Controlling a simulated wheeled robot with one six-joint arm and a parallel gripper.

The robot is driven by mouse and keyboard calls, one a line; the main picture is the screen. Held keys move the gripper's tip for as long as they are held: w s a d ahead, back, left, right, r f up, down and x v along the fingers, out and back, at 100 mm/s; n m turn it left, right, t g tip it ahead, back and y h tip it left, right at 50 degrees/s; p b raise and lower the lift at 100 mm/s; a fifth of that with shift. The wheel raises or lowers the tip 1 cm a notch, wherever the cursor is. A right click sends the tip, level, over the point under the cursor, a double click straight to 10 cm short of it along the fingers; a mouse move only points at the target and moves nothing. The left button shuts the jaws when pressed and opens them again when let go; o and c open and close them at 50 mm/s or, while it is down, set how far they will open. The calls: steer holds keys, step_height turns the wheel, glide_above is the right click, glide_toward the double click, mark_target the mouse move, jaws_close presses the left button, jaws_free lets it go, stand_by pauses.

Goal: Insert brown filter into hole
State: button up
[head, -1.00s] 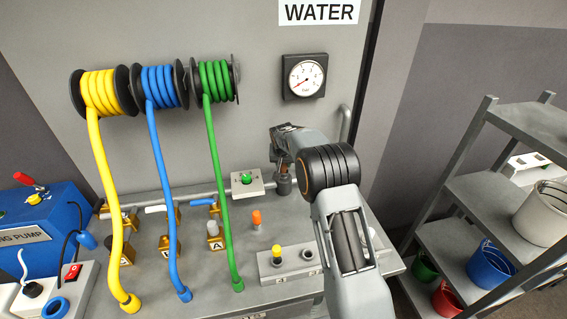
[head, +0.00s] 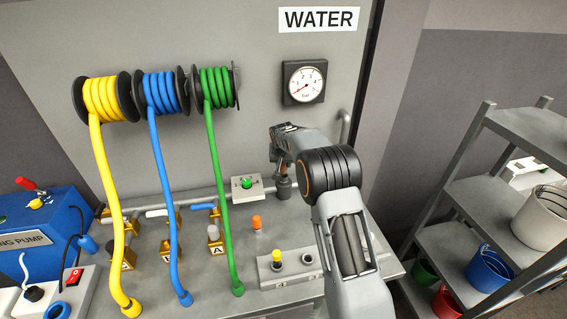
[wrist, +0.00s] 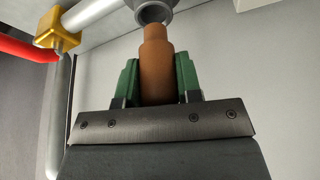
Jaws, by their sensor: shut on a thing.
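A brown filter (wrist: 158,68), a stepped cylinder with a narrower tip, is held between the green fingertips of my gripper (wrist: 157,80) in the wrist view. My gripper is shut on it. The filter's tip is just at the near rim of a round grey socket (wrist: 154,12) with a dark hole. I cannot tell whether the tip touches the rim or has entered. In the head view my gripper (head: 284,153) is beside the panel, just above the dark grey pipe fitting (head: 283,188). The filter is mostly hidden there by my arm.
A pipe with a green-button box (head: 246,187) runs left from the fitting. An orange plug (head: 257,222) and a block with a yellow plug (head: 277,257) stand on the bench. Yellow, blue and green hoses (head: 224,180) hang at left. A shelf (head: 480,190) with buckets is at right.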

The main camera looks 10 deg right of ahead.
steer(key=shift+r+p, duration=0.95)
steer(key=shift+r, duration=1.05)
